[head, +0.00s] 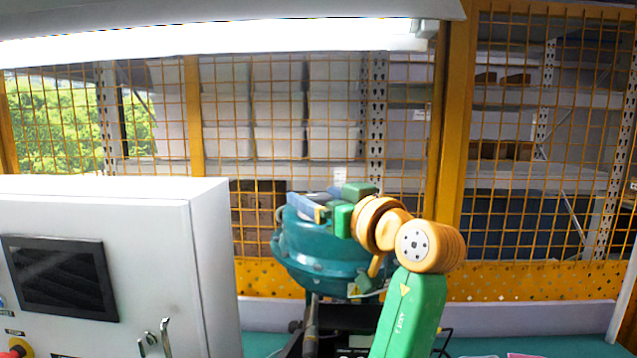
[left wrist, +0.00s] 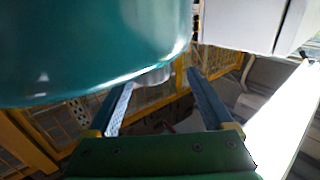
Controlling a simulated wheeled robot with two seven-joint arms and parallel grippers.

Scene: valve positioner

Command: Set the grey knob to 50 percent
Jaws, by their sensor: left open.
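A teal valve actuator housing (head: 325,255) stands in the middle of the head view. It also fills the upper left of the left wrist view (left wrist: 90,45). My left gripper (head: 308,201) is at the top of this housing, its blue-grey fingers pointing left. In the left wrist view the fingers of my left gripper (left wrist: 161,78) are apart, with nothing held between them. A small pale grey part (left wrist: 152,76) shows under the housing's edge near the fingertips; I cannot tell whether it is the grey knob. Otherwise no grey knob is clearly visible. My right gripper is not in view.
A white control cabinet (head: 100,240) with a dark screen (head: 60,277) stands at the left. A black box (head: 355,341) sits below the housing. A yellow mesh fence (head: 195,115) and shelves are behind. A green bench surface (head: 560,345) shows at lower right.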

